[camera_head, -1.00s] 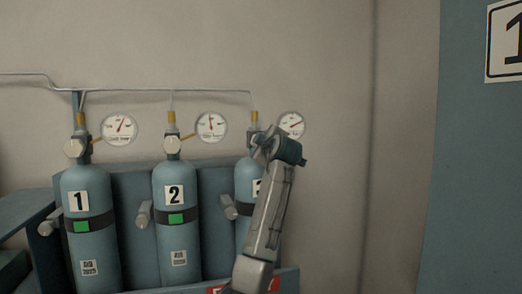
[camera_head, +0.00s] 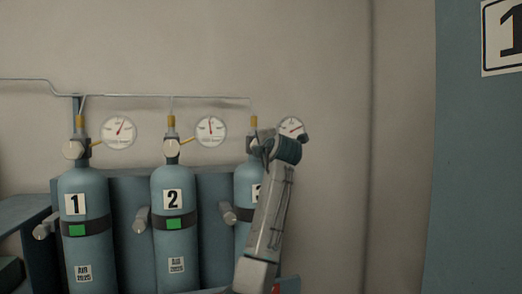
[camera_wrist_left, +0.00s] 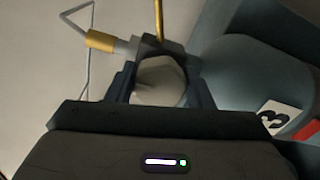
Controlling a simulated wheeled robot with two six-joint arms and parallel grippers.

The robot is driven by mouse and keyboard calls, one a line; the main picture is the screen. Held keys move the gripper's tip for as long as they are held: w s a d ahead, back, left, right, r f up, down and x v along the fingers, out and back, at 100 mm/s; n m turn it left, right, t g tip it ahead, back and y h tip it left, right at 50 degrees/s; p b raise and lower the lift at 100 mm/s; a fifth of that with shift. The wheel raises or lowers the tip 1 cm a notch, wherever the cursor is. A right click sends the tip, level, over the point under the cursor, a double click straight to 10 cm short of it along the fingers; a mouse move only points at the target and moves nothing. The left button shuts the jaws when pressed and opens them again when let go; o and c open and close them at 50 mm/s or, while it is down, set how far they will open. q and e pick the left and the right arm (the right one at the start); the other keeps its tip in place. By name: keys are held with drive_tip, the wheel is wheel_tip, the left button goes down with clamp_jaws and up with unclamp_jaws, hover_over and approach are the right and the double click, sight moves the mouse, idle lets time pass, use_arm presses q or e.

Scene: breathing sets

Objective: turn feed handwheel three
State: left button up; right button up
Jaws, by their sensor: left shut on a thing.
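Cylinder three (camera_head: 245,190) is the blue bottle on the right of the rack, mostly hidden behind my left arm. Its label "3" also shows at the right of the left wrist view (camera_wrist_left: 283,117). The feed handwheel three (camera_wrist_left: 160,82) is a pale round knob under a dark valve with a brass stem. My left gripper (camera_head: 257,141) is at this valve in the head view. In the left wrist view its dark fingers (camera_wrist_left: 162,90) stand on both sides of the handwheel, shut on it. My right gripper is not in view.
Cylinder one (camera_head: 84,200) and cylinder two (camera_head: 174,200) stand to the left, with pale handwheels and green tags. Round gauges, including the third gauge (camera_head: 291,128), sit on the wall beside a thin pipe (camera_head: 140,96). A blue panel (camera_head: 480,180) is at the right.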

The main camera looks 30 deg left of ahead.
use_arm(q)
drive_tip(key=shift+n, duration=0.5)
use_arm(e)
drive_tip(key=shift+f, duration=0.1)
use_arm(q)
drive_tip(key=o, duration=1)
drive_tip(key=shift+c, duration=0.2)
drive_tip(key=shift+d, duration=0.1)
drive_tip(key=b+v, duration=0.1)
drive_tip(key=v, duration=0.9)
drive_tip(key=shift+s+d, duration=0.2)
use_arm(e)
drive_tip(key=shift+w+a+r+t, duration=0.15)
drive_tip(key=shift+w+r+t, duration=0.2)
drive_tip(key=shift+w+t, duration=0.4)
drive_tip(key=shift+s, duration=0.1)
